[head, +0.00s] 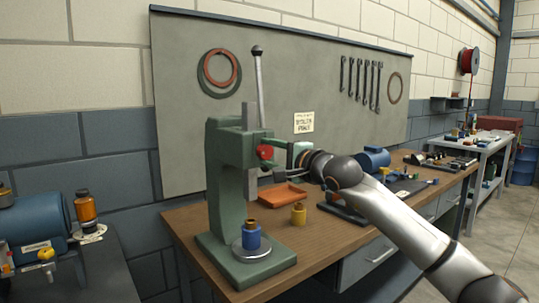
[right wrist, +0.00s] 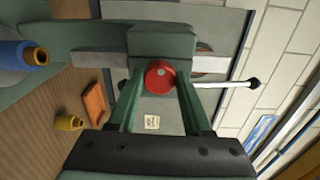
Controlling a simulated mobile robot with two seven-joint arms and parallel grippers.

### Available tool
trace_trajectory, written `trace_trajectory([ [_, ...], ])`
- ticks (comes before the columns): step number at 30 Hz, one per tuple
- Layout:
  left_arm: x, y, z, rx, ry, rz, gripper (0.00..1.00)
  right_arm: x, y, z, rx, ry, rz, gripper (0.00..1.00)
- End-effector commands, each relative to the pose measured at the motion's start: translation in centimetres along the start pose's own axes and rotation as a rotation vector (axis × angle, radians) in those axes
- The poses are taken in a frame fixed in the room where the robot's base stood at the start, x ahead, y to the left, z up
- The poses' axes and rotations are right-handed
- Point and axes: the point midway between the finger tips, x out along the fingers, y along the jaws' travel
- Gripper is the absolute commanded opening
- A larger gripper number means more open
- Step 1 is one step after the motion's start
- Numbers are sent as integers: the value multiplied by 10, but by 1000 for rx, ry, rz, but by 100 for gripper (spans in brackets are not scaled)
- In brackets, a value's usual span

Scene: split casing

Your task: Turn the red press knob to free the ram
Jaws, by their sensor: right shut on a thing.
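The green press (head: 222,175) stands on the wooden bench, its lever (head: 259,85) pointing up with a dark ball at the top. The red press knob (head: 264,152) is on the side of the press head, and in the right wrist view (right wrist: 160,77) it sits between my two green fingers. My right gripper (head: 272,152) is shut on the knob, coming from the right. The grey ram (head: 251,183) hangs above a blue cylinder (head: 251,242) with a brass bushing in its top, standing on the round press plate. My left gripper is not in view.
An orange tray (head: 283,196) and a loose brass piece (head: 298,215) lie on the bench (head: 190,222) beside the press. A blue motor (head: 375,160) stands farther right. At left, another surface holds a larger blue motor (head: 35,222) and an orange part (head: 86,207).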

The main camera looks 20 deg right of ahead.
Motion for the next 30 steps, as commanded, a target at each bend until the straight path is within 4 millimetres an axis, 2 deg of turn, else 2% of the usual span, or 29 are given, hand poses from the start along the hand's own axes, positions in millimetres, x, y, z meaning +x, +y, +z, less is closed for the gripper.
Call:
trace_trajectory([
  [20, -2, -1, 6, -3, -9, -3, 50, 0, 1, 0, -65, 1, 2, 0],
  [21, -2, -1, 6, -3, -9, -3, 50, 0, 1, 0, -64, 1, 2, 52],
  [28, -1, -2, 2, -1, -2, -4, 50, 0, 0, 0, -63, 1, 1, 78],
  [30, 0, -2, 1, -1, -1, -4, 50, 0, 0, 0, -62, 0, 1, 80],
])
